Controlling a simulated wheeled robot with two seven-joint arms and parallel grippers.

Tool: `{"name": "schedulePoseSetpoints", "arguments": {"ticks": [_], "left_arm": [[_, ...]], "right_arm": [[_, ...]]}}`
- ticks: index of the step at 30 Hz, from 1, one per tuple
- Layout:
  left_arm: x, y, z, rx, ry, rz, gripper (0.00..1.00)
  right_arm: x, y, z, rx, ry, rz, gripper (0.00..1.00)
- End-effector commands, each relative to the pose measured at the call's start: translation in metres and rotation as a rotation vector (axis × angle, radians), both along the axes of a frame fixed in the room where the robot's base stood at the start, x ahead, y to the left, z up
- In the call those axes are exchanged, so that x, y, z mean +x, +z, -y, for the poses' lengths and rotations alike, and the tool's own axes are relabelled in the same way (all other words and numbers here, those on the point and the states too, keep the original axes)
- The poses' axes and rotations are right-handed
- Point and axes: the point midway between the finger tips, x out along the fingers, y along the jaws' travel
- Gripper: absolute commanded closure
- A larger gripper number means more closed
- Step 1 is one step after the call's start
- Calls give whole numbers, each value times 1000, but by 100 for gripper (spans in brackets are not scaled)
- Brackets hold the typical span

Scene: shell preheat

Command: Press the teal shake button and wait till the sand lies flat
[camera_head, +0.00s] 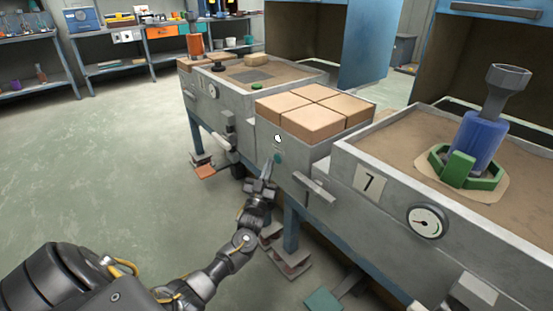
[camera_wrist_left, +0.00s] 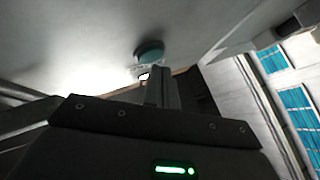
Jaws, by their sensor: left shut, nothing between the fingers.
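The teal button (camera_head: 278,158) sits on the grey front of the middle unit, below a small white round lamp or knob (camera_head: 277,138). My left gripper (camera_head: 267,168) is shut and empty, its tips pointing up just left of the button. In the left wrist view the button (camera_wrist_left: 149,52) is right beyond the closed fingers (camera_wrist_left: 161,86); whether they touch it I cannot tell. Sand (camera_head: 392,137) fills the right box, looking mostly level; fine unevenness is hard to judge. More sand (camera_head: 290,73) lies in the far box. My right gripper is out of view.
Tan blocks (camera_head: 312,112) top the middle unit. A blue cylinder (camera_head: 476,139) stands in a green ring (camera_head: 453,172) on the right box's sand. A grey handle (camera_head: 313,187) juts out right of the button. Open floor (camera_head: 110,150) lies left.

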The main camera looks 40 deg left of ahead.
Motion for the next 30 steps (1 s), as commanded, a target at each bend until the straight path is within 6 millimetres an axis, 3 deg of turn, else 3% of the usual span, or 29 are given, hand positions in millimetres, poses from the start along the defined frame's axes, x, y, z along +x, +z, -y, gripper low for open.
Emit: {"name": "schedulePoseSetpoints", "arguments": {"ticks": [14,30], "left_arm": [[-7,1,-3,1,1,0,100],[-51,1,-15,0,0,-1,100]], "right_arm": [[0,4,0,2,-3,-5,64],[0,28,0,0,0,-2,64]]}}
